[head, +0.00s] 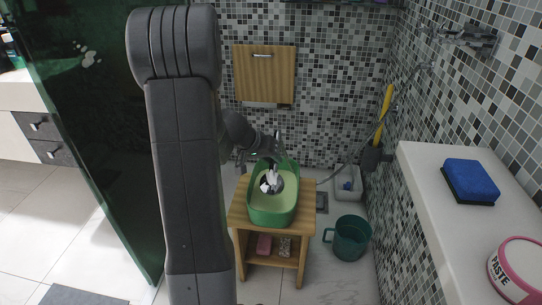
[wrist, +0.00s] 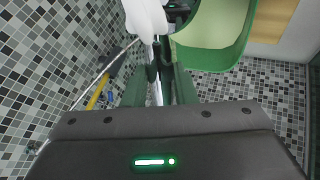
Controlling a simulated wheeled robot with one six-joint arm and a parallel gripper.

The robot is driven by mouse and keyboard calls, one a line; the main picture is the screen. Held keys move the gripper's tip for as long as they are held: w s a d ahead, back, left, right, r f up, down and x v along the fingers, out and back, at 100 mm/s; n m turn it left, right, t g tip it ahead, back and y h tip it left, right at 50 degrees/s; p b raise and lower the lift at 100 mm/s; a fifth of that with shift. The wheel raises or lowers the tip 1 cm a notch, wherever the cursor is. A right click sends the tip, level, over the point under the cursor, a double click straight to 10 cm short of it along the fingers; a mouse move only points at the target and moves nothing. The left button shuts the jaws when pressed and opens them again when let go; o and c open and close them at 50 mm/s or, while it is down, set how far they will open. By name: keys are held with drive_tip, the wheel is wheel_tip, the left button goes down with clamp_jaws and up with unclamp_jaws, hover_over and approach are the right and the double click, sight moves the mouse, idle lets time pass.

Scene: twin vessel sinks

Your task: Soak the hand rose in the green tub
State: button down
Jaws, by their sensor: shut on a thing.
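The green tub (head: 262,215) stands on a small wooden stool; its wall also shows in the wrist view (wrist: 215,58). The hand rose (head: 270,181) has a white body and a dark round part, and appears within the tub's outline. Its white part is at the top of the wrist view (wrist: 146,16). My gripper (head: 272,160) is above the tub and shut on the hand rose; its fingers show in the wrist view (wrist: 159,62). I cannot tell whether the rose touches the tub's contents.
The wooden stool (head: 239,218) has a lower shelf with a pink item (head: 264,244). A teal bucket (head: 350,240) stands to its right. A grey hose (head: 340,171) runs from the right wall towards the tub. A white ledge (head: 440,200) carries a blue sponge (head: 471,180) and a paste tub (head: 515,272).

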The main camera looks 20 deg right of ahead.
drive_tip(key=shift+f+b, duration=0.35)
drive_tip(key=shift+f, duration=0.45)
drive_tip(key=shift+f+b, duration=4.45)
drive_tip(key=shift+b, duration=0.35)
drive_tip(key=shift+r+p, duration=2.15)
drive_tip(key=shift+r, duration=1.65)
drive_tip(key=shift+r, duration=0.1)
drive_tip(key=shift+r+p, duration=1.05)
drive_tip(key=shift+r, duration=0.85)
